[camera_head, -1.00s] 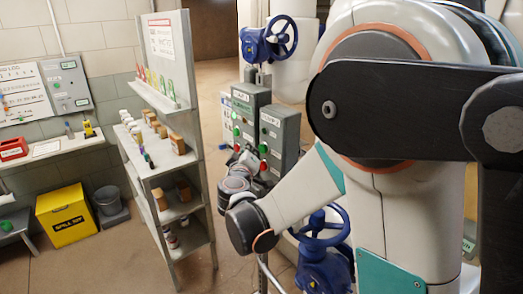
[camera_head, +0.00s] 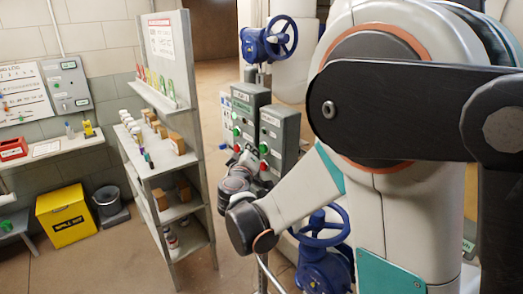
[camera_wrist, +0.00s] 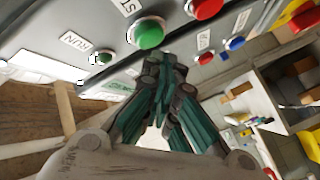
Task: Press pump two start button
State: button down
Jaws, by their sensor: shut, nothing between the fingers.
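Two grey control boxes stand side by side in the head view, a left one (camera_head: 250,100) and a right one (camera_head: 283,130). Their labels are too small to read for certain. The right box has a green button (camera_head: 263,149) and a red button (camera_head: 263,165). In the wrist view a large green button (camera_wrist: 147,33) sits beside a label starting "ST", with a red button (camera_wrist: 205,8) to its right. My gripper (camera_wrist: 165,66) is shut and empty, its fingertips close to the green button. I cannot tell whether they touch it. In the head view my gripper (camera_head: 246,157) is in front of the boxes.
A small green lamp (camera_wrist: 103,58) marked RUN and a blue button (camera_wrist: 236,43) are near in the wrist view. A blue valve wheel (camera_head: 320,228) stands below my arm, another (camera_head: 281,36) behind the boxes. A shelf unit (camera_head: 205,150) stands left, with open floor between.

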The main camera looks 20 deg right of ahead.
jog(key=shift+d, duration=0.1)
jog(key=shift+w+d, duration=0.1)
jog(key=shift+d, duration=0.2)
jog(key=shift+w+d, duration=0.15)
jog(key=shift+d, duration=0.3)
dwell(0.8)
jog(key=shift+a, duration=0.2)
jog(key=shift+s+a, duration=0.3)
jog(key=shift+a, duration=0.3)
jog(key=a, duration=0.1)
jog(key=s+a, duration=0.1)
jog(key=a, duration=0.1)
jog(key=a+b, duration=0.1)
jog(key=shift+s+a, duration=0.25)
jog(key=shift+a, duration=0.15)
dwell(0.8)
